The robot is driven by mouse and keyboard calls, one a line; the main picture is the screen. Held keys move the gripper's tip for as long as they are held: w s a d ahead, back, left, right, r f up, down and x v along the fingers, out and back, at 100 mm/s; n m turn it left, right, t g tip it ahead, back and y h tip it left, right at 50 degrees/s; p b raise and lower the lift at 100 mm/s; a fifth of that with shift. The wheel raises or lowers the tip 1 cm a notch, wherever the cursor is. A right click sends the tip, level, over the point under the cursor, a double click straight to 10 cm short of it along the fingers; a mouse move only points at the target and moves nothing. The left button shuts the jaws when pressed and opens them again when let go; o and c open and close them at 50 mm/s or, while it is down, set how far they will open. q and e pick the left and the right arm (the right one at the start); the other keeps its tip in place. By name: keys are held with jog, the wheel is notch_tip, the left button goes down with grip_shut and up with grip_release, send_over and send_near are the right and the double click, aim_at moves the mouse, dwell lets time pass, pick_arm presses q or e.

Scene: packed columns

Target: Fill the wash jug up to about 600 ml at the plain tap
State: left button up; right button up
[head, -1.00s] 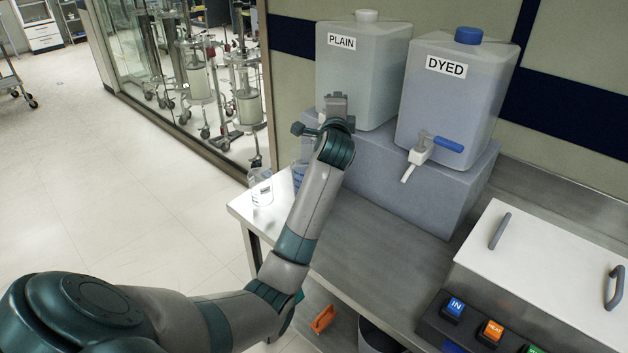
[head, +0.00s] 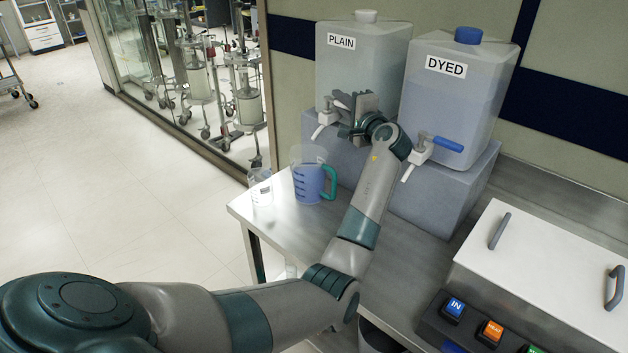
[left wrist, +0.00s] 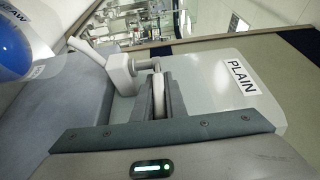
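The wash jug (head: 308,188) stands upright on the steel bench, below the plain tap (head: 325,117). It has a green handle and dark marks, and its lower part looks blue with liquid; I cannot read the level. In the left wrist view part of the jug (left wrist: 18,45) shows at top left, near the tap's white spout (left wrist: 88,48). I see no stream from the spout. My left gripper (head: 358,112) is at the tap, its fingers close around the white lever (left wrist: 158,92). The plain tank (head: 360,70) is behind. My right gripper is out of view.
A clear labelled vessel (head: 260,188) stands left of the jug near the bench edge. The dyed tank (head: 460,100) with its blue-levered tap (head: 420,150) is close to the right of my arm. A white lidded unit (head: 545,270) stands at front right.

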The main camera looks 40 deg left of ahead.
pick_arm(q)
jog(key=o, duration=0.4)
jog(key=shift+a, duration=0.2)
jog(key=shift+c, duration=0.2)
jog(key=shift+d, duration=0.15)
jog(key=shift+p+v, duration=0.5)
jog(key=shift+v, duration=3)
